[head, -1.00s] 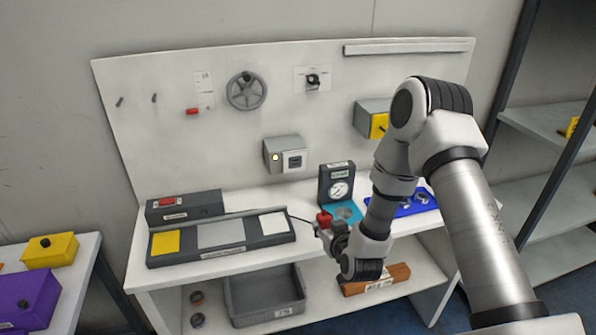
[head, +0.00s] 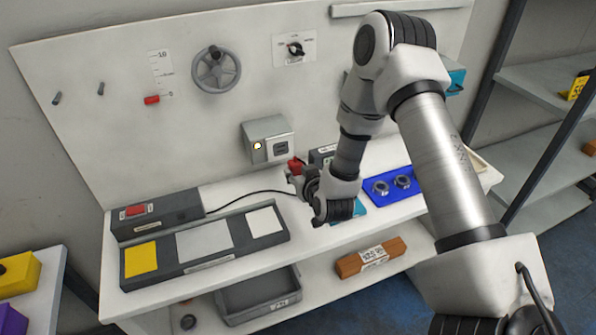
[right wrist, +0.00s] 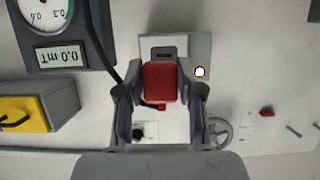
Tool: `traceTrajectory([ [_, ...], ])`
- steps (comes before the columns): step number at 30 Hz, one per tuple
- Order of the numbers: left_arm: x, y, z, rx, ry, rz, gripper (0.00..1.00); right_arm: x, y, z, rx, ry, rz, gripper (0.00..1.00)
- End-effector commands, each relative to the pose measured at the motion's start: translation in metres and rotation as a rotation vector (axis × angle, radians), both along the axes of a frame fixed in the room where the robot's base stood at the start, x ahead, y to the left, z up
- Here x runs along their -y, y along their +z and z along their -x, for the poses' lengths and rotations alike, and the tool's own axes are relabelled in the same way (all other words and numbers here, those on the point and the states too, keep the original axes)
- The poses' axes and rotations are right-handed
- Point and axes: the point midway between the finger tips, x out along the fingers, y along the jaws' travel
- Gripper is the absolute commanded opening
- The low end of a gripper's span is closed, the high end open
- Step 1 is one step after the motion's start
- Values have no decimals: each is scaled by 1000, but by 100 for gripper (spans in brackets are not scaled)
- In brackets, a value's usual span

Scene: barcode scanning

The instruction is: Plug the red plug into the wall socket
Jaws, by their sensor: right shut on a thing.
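The red plug (head: 296,165) is held between the fingers of my right gripper (head: 297,176), a little in front of and to the right of the wall socket (head: 281,147) in the head view. A black cable runs from the plug toward the dark box on the bench. In the right wrist view the red plug (right wrist: 160,82) sits between both fingertips, with the grey socket box (right wrist: 186,50) behind it. The plug looks apart from the socket in the head view. A lit lamp (head: 257,146) is on the socket box. My left gripper is not in view.
The dark box with a red switch (head: 136,210) and a tray with yellow, grey and white pads (head: 202,261) stand on the bench at left. A gauge box (right wrist: 62,40) stands near the gripper. A blue tray (head: 378,193) lies at right.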

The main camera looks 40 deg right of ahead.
Motion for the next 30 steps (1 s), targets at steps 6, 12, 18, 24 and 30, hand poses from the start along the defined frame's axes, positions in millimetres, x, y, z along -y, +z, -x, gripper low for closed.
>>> traceTrajectory([
  [6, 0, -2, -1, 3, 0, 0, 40, 4, 0, -16, 2, 0, 1, 6],
  [12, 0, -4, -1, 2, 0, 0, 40, 8, 0, -35, 2, 0, 1, 6],
  [18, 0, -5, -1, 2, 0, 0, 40, 12, 0, -50, 2, 0, 1, 6],
  [24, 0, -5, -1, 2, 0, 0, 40, 13, 0, -55, 0, 0, 0, 6],
  [30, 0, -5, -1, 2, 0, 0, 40, 13, 0, -55, 0, 0, 0, 6],
])
